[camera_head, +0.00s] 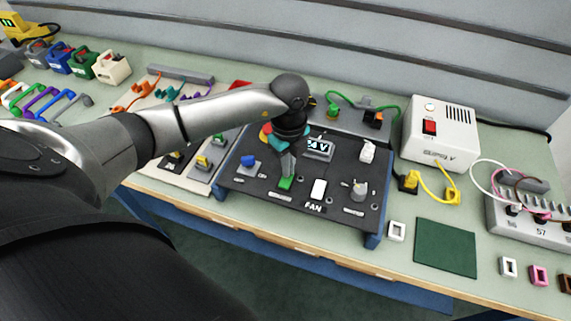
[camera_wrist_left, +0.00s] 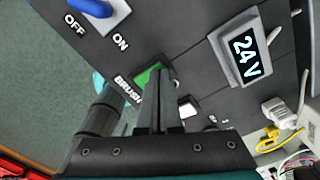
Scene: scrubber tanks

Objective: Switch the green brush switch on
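The green brush switch (camera_head: 286,183) is on the dark control panel (camera_head: 240,181), left of a white switch above the FAN label. In the left wrist view the green switch (camera_wrist_left: 150,76) shows beside the BRUSH label, partly hidden by my fingers. My left gripper (camera_head: 288,166) points down at the green switch from above. Its fingers (camera_wrist_left: 159,85) are together with nothing seen between them. The tips are at or very close to the switch; I cannot tell whether they touch it. My right gripper is not in view.
The panel also has a blue switch (camera_head: 249,163), a lit 24 V display (camera_head: 318,147), the white fan switch (camera_head: 318,189) and a grey knob (camera_head: 359,188). A white supply box (camera_head: 441,130) stands right of the panel. A green mat (camera_head: 446,247) lies at the front right.

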